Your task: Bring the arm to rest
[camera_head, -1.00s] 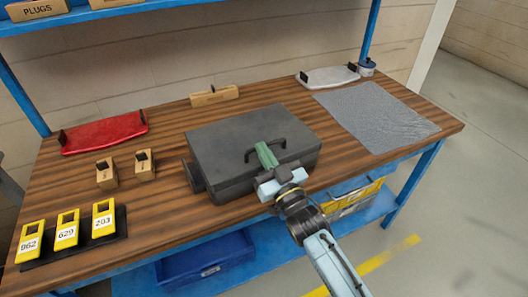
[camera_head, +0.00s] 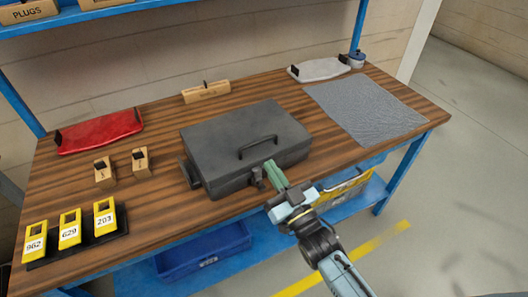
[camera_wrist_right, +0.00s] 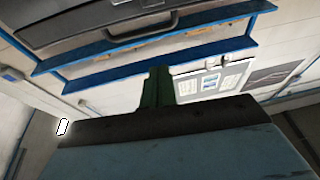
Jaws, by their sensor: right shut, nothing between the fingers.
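My right gripper (camera_head: 275,174) has green fingers and a light blue body. It is at the front edge of the bench, just in front of the dark grey case (camera_head: 232,139). Its fingers are shut with nothing between them, and they also show in the right wrist view (camera_wrist_right: 158,88). The case is closed, with a black handle on its lid, and part of it shows in the right wrist view (camera_wrist_right: 60,22). I cannot tell whether the fingertips touch the case's front. My left gripper is not in view.
The wooden bench (camera_head: 330,155) holds a red tray (camera_head: 100,131), a grey mat (camera_head: 368,109), a pale tray (camera_head: 318,69), small wooden blocks (camera_head: 105,172) and yellow numbered tags (camera_head: 70,229). A blue bin (camera_head: 205,250) sits on the lower shelf. Open floor lies to the right.

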